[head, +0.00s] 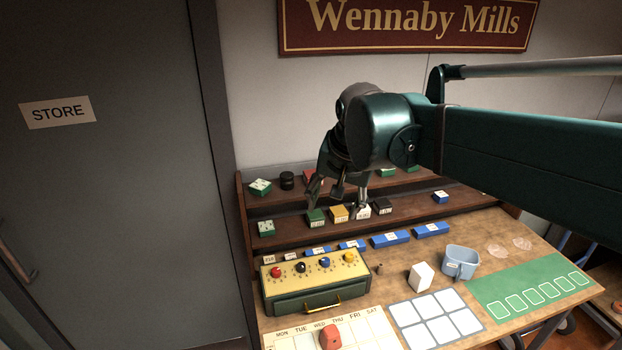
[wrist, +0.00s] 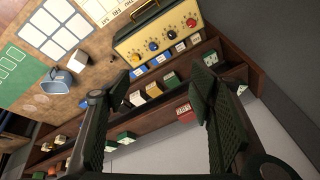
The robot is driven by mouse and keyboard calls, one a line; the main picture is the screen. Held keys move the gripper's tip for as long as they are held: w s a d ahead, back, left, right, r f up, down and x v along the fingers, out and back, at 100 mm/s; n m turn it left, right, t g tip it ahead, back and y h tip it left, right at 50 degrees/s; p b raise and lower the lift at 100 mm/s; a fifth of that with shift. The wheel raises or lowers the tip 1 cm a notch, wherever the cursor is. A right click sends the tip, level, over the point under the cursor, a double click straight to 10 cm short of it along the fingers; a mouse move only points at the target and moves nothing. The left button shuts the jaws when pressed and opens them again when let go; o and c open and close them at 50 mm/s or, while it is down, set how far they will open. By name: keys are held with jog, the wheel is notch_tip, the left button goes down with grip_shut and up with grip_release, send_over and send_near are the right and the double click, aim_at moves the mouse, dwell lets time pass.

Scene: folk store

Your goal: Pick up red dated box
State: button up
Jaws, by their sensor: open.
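A red box (head: 308,175) stands on the upper shelf, partly hidden behind my gripper in the head view. In the wrist view a red box with a pale printed label (wrist: 184,112) shows between the fingers, nearer the right finger. The writing is too small to read. My gripper (head: 337,202) is open and empty, pointing down in front of the shelves. Its two dark fingers (wrist: 155,88) are spread wide in the wrist view and touch no box that I can see.
A knobbed cream panel (head: 315,271), a blue mug (head: 460,262) and a white block (head: 421,276) stand on the table. A red lump (head: 330,337) lies on the weekday chart.

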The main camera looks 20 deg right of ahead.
jog(key=w+d+r+m+g, duration=0.2)
jog(key=w+m, duration=0.3)
jog(key=w, duration=1.2)
jog(key=m+g, duration=0.2)
jog(key=m, duration=0.3)
send_over(313, 173)
jog(key=s, duration=0.2)
jog(key=f, duration=0.4)
jog(key=shift+w+d+f, duration=0.15)
jog(key=shift+w+f, duration=0.1)
jog(key=shift+w+d+f+m, duration=0.1)
jog(key=shift+w+f+m, duration=0.35)
jog(key=shift+w, duration=0.25)
jog(key=shift+f, duration=1.25)
jog(key=shift+w+a+f+p, duration=0.1)
jog(key=shift+f+p, duration=0.05)
jog(key=shift+f, duration=1.15)
jog(key=shift+a+f+p, duration=0.1)
jog(key=shift+f+p, duration=0.05)
jog(key=shift+f, duration=1.15)
jog(key=c, duration=1)
